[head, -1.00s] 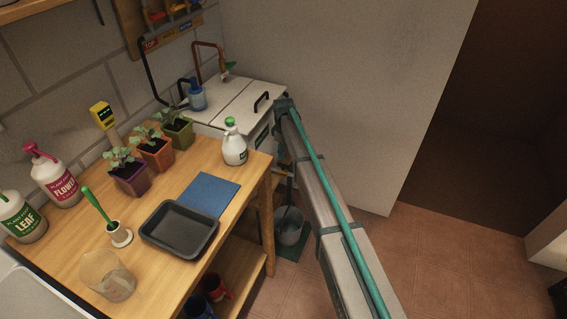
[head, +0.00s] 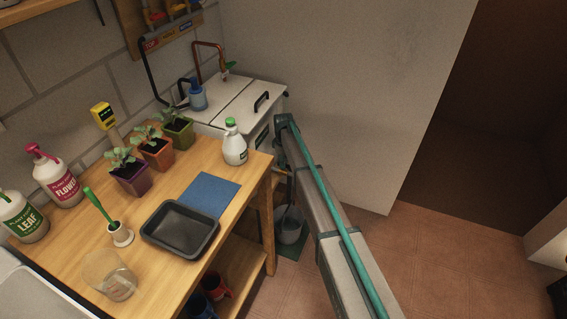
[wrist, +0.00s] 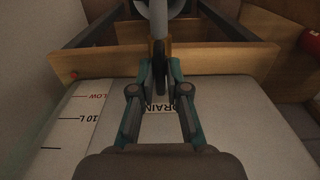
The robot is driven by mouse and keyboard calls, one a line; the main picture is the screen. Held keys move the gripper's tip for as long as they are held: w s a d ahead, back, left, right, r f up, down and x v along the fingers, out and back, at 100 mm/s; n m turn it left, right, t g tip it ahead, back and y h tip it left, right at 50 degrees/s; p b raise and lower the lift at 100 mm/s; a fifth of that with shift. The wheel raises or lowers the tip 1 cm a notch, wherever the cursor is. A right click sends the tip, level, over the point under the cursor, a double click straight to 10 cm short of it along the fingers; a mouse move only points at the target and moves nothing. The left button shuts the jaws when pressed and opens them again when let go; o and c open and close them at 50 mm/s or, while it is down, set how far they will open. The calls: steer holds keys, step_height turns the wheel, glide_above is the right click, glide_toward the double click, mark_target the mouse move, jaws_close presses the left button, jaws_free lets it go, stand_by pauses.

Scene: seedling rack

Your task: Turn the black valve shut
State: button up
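My gripper (wrist: 159,82) shows in the wrist view in front of the white tank, near its DRAIN label. Its two fingers lean inward and close on a narrow dark piece, which looks like the black valve (wrist: 158,72). A grey pipe (wrist: 161,48) runs from there toward a pale round thing at the top edge. The white tank (wrist: 236,118) carries LOW and 10 L marks. In the head view the tank (head: 232,99) stands beyond the bench, and my arm hides the valve and gripper. The valve's exact angle is hard to tell.
A grey bucket (head: 290,228) stands on a green mat on the floor below my arm. The wooden bench (head: 84,239) holds seedling pots, bottles and a black tray (head: 180,229).

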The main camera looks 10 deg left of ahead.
jaws_close()
steer(key=shift+m, duration=0.4)
steer(key=m, duration=0.2)
steer(key=shift+m, duration=0.4)
steer(key=m, duration=1.4)
steer(key=shift+b, duration=0.3)
steer(key=shift+m, duration=0.3)
